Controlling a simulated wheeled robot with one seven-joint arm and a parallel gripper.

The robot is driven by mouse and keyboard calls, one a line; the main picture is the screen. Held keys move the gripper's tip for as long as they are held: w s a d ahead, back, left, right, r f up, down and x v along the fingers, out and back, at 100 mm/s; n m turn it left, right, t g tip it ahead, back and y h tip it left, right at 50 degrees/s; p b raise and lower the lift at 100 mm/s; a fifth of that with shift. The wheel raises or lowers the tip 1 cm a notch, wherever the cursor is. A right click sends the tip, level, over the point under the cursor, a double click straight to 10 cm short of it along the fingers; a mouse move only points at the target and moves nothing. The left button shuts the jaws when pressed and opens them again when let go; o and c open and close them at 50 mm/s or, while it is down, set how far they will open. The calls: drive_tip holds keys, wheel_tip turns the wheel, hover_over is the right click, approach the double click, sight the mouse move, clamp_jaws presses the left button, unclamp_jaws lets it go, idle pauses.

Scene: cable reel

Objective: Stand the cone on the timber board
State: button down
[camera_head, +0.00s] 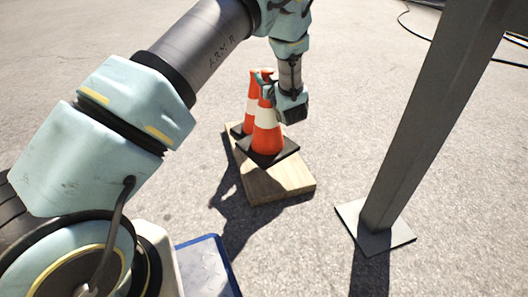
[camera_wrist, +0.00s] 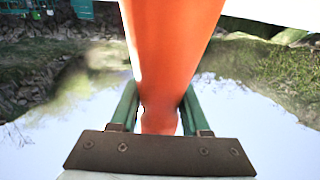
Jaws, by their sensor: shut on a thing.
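An orange cone with a white band and black square base (camera_head: 267,139) is upright over the timber board (camera_head: 285,182). Its base covers part of the board; I cannot tell whether it touches the wood or hangs just above it. My gripper (camera_head: 266,82) is shut on the upper part of this cone from the right side. In the wrist view the orange cone (camera_wrist: 168,60) fills the space between the two green fingers of my gripper (camera_wrist: 158,108). A second, similar cone (camera_head: 251,98) stands just behind, partly hidden by the held one.
A grey steel post (camera_head: 425,120) on a square foot plate (camera_head: 374,229) stands to the right of the board. A blue-edged panel (camera_head: 208,266) is at the bottom. Black cable (camera_head: 408,30) lies at the top right. Open pavement surrounds the board.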

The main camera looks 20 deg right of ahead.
sight(267, 113)
drive_tip(key=shift+s+d+f, duration=0.1)
drive_tip(key=shift+s+d, duration=0.6)
drive_tip(key=shift+d, duration=0.35)
drive_tip(key=shift+s+d+f, duration=0.1)
drive_tip(key=shift+d+f, duration=0.1)
drive_tip(key=shift+f, duration=0.05)
wheel_tip(267, 113, down, 10)
drive_tip(key=b, duration=0.4)
drive_tip(key=shift+r+b, duration=0.2)
drive_tip(key=shift+b, duration=0.2)
drive_tip(key=shift+c, duration=1.8)
unclamp_jaws()
drive_tip(key=shift+f, duration=0.15)
